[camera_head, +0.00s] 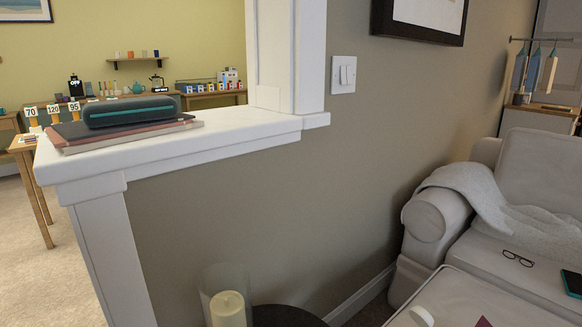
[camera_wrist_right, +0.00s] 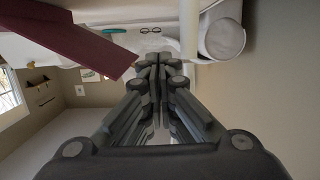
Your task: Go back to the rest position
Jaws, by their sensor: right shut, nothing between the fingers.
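My right gripper (camera_wrist_right: 160,62) shows in the right wrist view, its two fingers together with nothing between them. It points toward the pale sofa and hangs in free air; I see no contact with anything. Neither gripper shows in the head view. My left gripper is in no view.
A half wall (camera_head: 180,140) carries a dark case (camera_head: 128,111) on stacked books. A glass-shaded candle (camera_head: 228,308) stands below. A sofa (camera_head: 520,240) at right holds a blanket (camera_head: 480,195), eyeglasses (camera_head: 518,258) and a phone (camera_head: 572,283). A maroon flat object (camera_wrist_right: 75,35) is near my right gripper.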

